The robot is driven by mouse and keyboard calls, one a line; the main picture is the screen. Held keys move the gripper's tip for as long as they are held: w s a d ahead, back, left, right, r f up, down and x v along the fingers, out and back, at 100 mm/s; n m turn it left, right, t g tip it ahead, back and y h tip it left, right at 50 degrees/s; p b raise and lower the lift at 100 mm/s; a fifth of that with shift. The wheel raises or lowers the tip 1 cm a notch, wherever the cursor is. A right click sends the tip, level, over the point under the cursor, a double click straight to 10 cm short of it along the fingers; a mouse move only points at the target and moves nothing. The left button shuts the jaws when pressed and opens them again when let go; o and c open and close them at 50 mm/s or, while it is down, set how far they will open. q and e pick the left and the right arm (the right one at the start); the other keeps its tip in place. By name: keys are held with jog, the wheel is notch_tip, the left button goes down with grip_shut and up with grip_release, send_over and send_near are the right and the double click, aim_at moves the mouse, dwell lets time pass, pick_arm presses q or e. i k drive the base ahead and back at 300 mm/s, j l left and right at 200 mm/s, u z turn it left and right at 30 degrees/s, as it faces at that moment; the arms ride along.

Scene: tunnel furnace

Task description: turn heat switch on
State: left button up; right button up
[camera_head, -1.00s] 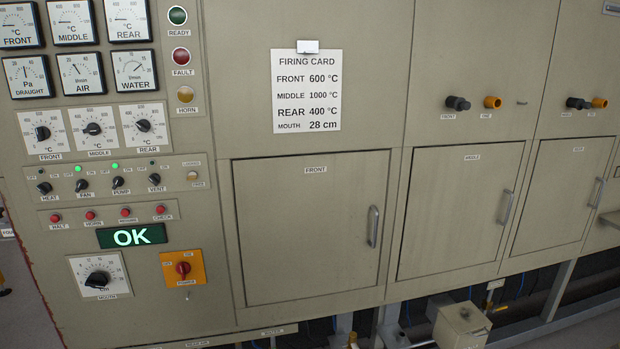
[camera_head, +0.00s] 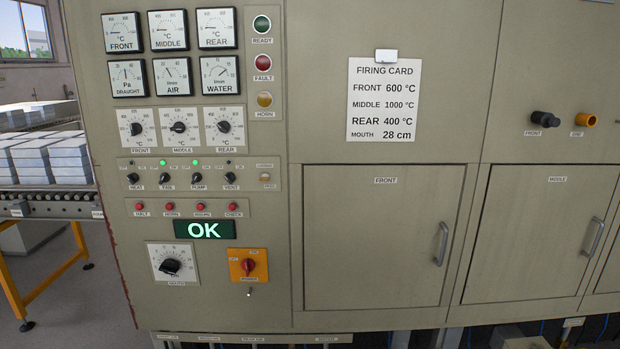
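The heat switch (camera_head: 132,179) is a small black rotary knob labelled HEAT, at the left end of a row of switches on the grey furnace control panel. Its small lamp is dark. The fan switch (camera_head: 166,180) and pump switch (camera_head: 198,179) beside it have green lamps lit above them. The vent switch (camera_head: 231,179) at the right has a dark lamp. Neither of my grippers is in view.
Zone dials (camera_head: 179,128) sit above the switches, with red buttons (camera_head: 187,207) and a green OK display (camera_head: 204,230) below. A red knob (camera_head: 248,266) sits on a yellow plate. A roller conveyor (camera_head: 50,206) carrying pale blocks stands left of the panel. Nothing blocks the panel's front.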

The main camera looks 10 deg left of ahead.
aim_at(133, 177)
jog(key=u, duration=1.4)
